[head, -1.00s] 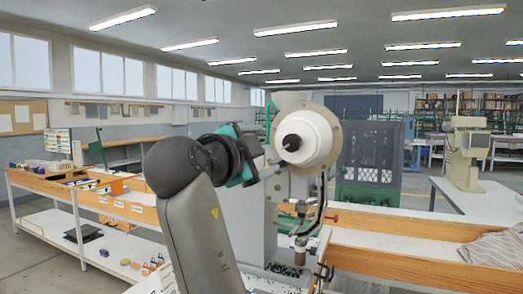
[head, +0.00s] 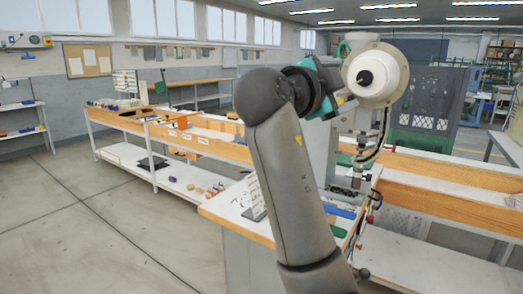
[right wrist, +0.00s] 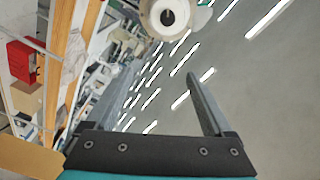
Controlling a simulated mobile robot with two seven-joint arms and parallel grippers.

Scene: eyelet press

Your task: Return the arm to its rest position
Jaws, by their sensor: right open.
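My right arm rises through the middle of the head view, its grey links bent at a rounded joint. Its teal wrist and right gripper (head: 347,101) point right, in front of the eyelet press (head: 320,150). The press's round white wheel (head: 382,72) appears just beyond the gripper; I cannot tell the gap between them. In the right wrist view the two fingers of the right gripper (right wrist: 160,75) stand wide apart with nothing between them. The white wheel also shows at the top of that view (right wrist: 168,15). My left gripper is not in view.
The press stands by a white-topped bench (head: 230,208) with a wooden edge. A long wooden workbench (head: 200,135) with small parts and a lower shelf stands behind on the left. A dark mesh panel (head: 437,95) stands behind the press. The floor at left (head: 80,220) is clear.

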